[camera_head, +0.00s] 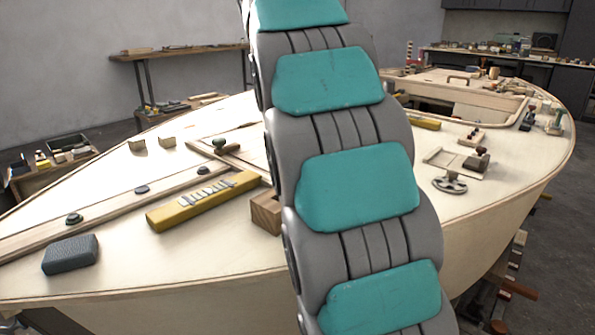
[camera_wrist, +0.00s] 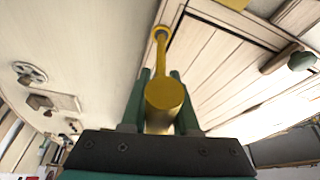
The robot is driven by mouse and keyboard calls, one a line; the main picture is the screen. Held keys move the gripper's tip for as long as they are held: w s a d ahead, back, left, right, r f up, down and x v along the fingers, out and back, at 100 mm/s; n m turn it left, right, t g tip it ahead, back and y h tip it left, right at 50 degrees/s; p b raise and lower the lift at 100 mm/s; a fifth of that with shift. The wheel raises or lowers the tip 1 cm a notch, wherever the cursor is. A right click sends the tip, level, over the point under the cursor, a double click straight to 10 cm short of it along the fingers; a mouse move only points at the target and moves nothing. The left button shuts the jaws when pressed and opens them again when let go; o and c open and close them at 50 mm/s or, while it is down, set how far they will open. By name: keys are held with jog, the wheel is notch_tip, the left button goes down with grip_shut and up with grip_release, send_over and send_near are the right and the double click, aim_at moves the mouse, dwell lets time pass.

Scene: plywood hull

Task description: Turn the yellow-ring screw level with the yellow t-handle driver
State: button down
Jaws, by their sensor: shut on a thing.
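The yellow t-handle driver (camera_wrist: 165,92) is in my gripper (camera_wrist: 160,75), between its two green fingers, in the wrist view. Its rounded handle end faces the camera, and its shaft runs away toward the pale deck. The shaft's far end is at a small yellow ring (camera_wrist: 160,30), which looks like the yellow-ring screw. I cannot tell whether the tip is seated in the screw, and the screw's head is hidden. In the head view my own grey and teal arm hides the gripper, the driver and the screw.
A yellow block with metal strips (camera_head: 204,202) lies on the deck left of my arm. A dark grey pad (camera_head: 70,254) lies at the near left. A grey handwheel (camera_head: 450,184) and a small wooden block (camera_head: 476,160) are on the right. Green-topped knobs stand along the plank.

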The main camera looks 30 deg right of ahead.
jog(key=shift+r+p, duration=0.3)
jog(key=shift+r, duration=0.2)
jog(key=shift+a+r+n+t+y+p, duration=0.15)
jog(key=shift+n+t+y+p, duration=0.25)
jog(key=shift+n, duration=0.7)
jog(key=n+p, duration=0.1)
jog(key=n, duration=0.1)
jog(key=n+y, duration=0.1)
jog(key=shift+w+a+n+t+p, duration=0.15)
jog(key=shift+n+t+p, duration=0.15)
jog(key=shift+n+p, duration=0.1)
jog(key=n+y, duration=0.1)
jog(key=n, duration=0.2)
jog(key=shift+f, duration=0.2)
